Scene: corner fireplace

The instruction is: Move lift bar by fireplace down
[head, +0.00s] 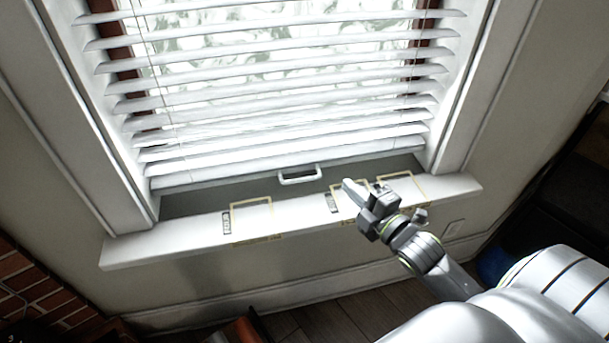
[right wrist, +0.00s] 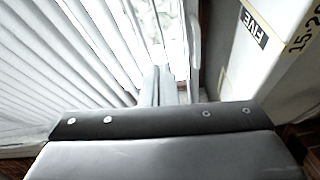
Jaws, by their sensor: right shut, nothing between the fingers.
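The lift bar (head: 300,175) is a white U-shaped handle at the bottom middle of the white window blinds (head: 290,105). The blinds hang almost down to the sill, with slats tilted open. My right gripper (head: 349,187) is shut and empty over the sill, a little right of the lift bar and apart from it in the head view. In the right wrist view, the shut fingers (right wrist: 160,85) point toward the blinds, and a white upright bar (right wrist: 194,45), which looks like the handle, is just right of the fingertips. My left gripper is not in view.
The white window sill (head: 185,233) has yellow outlined rectangles with small dark labels, one reading FIVE (right wrist: 255,30). White window frame boards stand at both sides. A brick fireplace edge (head: 30,285) is at lower left. The left part of the sill is clear.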

